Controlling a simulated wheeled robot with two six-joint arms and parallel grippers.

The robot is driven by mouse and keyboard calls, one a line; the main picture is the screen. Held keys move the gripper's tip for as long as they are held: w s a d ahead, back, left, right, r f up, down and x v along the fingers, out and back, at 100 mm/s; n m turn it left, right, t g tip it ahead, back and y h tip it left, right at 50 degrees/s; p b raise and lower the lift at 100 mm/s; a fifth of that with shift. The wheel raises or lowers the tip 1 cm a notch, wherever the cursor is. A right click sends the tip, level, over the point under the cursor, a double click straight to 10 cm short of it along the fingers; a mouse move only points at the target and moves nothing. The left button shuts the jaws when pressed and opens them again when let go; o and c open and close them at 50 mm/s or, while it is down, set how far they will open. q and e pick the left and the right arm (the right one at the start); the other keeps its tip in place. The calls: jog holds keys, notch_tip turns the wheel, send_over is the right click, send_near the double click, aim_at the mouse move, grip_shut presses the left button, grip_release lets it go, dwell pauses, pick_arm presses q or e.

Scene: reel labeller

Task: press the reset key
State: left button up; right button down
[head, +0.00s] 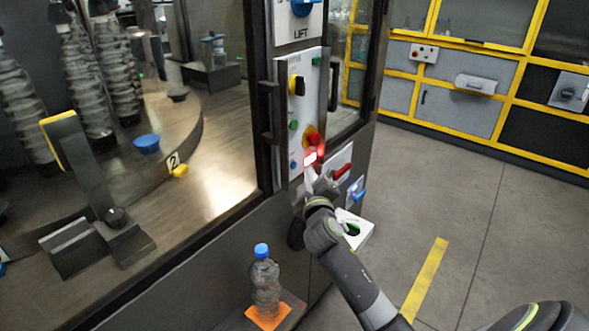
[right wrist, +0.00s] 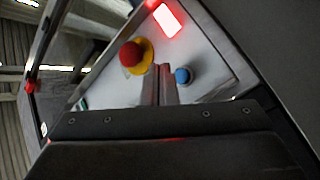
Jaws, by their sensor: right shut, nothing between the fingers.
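The control panel (head: 299,110) is an upright white plate on the machine's dark frame. A small blue button (head: 293,165) sits low on it; it also shows in the right wrist view (right wrist: 182,76). I cannot read its label, so I cannot tell if it is the reset key. A red mushroom button on a yellow collar (right wrist: 132,53) and a lit red lamp (right wrist: 165,18) are close by. My right gripper (head: 309,177) is shut and empty in front of the panel's lower part. In the wrist view its fingertips (right wrist: 159,72) appear between the mushroom and blue buttons; contact cannot be told. My left gripper is out of view.
A red-handled part (head: 342,171) is right of the gripper. A bottle with a blue cap (head: 265,282) stands below. The floor at right is open.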

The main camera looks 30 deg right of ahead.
jog(key=shift+w+a, duration=0.35)
jog(key=shift+w, duration=0.5)
dwell(1.5)
jog(key=shift+w+a+b, duration=0.15)
jog(key=shift+w+b, duration=0.15)
jog(key=shift+w, duration=0.1)
jog(key=shift+w+a, duration=0.15)
jog(key=shift+w, duration=0.2)
dwell(0.6)
jog(key=shift+s, duration=0.1)
jog(key=shift+s+d, duration=0.3)
jog(key=shift+s, duration=0.4)
jog(key=shift+s+d+p, duration=0.3)
jog(key=shift+s, duration=0.45)
jog(key=shift+s+d+p, duration=0.25)
jog(key=shift+s+d, duration=0.1)
jog(key=shift+s, duration=0.45)
jog(key=shift+s+d+p, duration=0.3)
jog(key=shift+s, duration=0.45)
